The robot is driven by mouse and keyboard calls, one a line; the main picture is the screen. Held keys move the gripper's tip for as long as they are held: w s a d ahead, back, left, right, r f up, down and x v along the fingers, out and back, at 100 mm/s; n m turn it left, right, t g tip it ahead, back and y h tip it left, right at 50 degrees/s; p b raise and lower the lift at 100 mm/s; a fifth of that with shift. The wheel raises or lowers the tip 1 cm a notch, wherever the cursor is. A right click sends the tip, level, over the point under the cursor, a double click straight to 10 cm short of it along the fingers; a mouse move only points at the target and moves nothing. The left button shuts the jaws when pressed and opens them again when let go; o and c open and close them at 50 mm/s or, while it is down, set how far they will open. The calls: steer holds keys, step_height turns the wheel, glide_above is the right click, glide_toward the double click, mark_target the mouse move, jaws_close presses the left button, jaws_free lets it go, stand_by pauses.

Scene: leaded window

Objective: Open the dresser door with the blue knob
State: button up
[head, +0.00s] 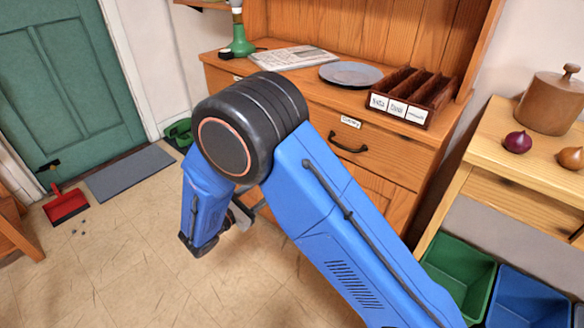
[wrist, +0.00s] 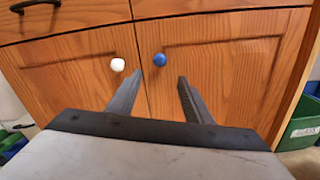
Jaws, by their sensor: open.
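The wooden dresser (head: 405,150) stands at the back in the head view, with my blue arm across its front. In the wrist view two lower doors show side by side. The blue knob (wrist: 160,60) is on the right door (wrist: 220,70), near its upper left corner. A white knob (wrist: 118,64) is on the left door (wrist: 70,75). Both doors look shut. My gripper (wrist: 158,90) is open and empty in front of the doors, its fingers pointing at them. The blue knob shows between the fingertips, nearer the left one. Whether the fingers reach it in depth I cannot tell.
Drawers with dark handles (head: 348,146) are above the doors. A grey plate (head: 351,74) and a sorter (head: 422,95) stand on top. Green (head: 459,275) and blue (head: 527,299) bins stand at the right under a side table.

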steer(key=x, duration=1.3)
steer(key=shift+w+d, duration=0.2)
steer(key=shift+c, duration=0.7)
jaws_close()
